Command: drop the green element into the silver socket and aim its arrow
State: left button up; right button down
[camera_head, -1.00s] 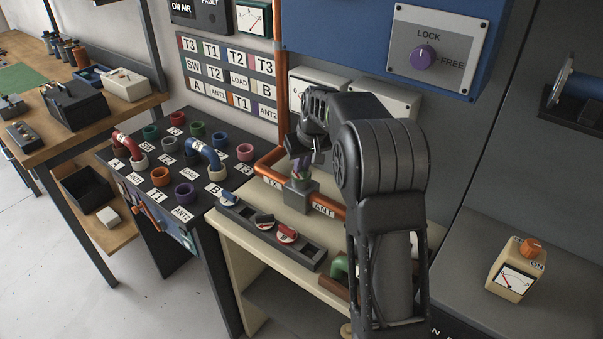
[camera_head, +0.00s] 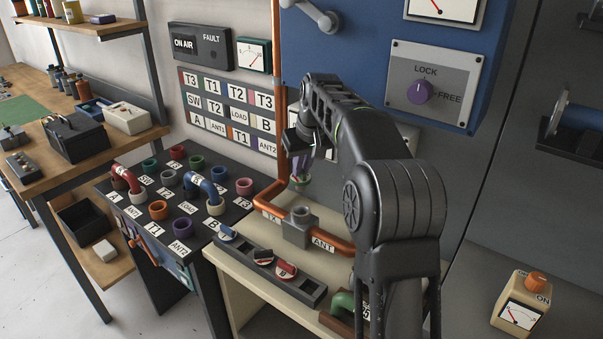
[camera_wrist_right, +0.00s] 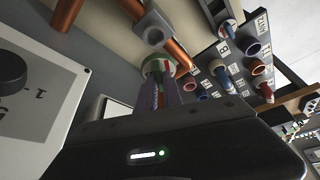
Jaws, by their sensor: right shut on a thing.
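The silver socket (camera_head: 300,227) is a grey block with a round open top, set in the copper pipe between the TX and ANT labels. It also shows in the right wrist view (camera_wrist_right: 153,34). My right gripper (camera_head: 301,168) is above the socket, with its purple fingers pointing down. It is shut on the green element (camera_head: 299,184), which hangs clear above the socket opening. In the right wrist view the element (camera_wrist_right: 159,66) is a round, green-and-white piece with some red at the fingertips (camera_wrist_right: 164,90). I cannot make out its arrow. My left gripper is not in view.
A dark rack (camera_head: 312,290) with red, white and blue pieces lies in front of the socket. A green pipe piece (camera_head: 342,302) is beside my forearm. The patch panel (camera_head: 130,208) stands left. The blue cabinet (camera_head: 360,60) rises behind.

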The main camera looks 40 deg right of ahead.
dwell(0.5)
jog(key=n+y+p, duration=0.1)
jog(key=n+p, duration=0.1)
jog(key=n, duration=0.1)
jog(key=shift+d+r+p, duration=0.1)
jog(key=shift+r+p, duration=0.05)
jog(key=shift+p, duration=0.15)
jog(key=shift+n+y+p, duration=0.5)
jog(key=shift+n, duration=0.6)
jog(key=shift+a+n, duration=0.2)
jog(key=shift+n, duration=0.1)
jog(key=c, duration=1.4)
grip_release()
jog(key=shift+d, duration=0.1)
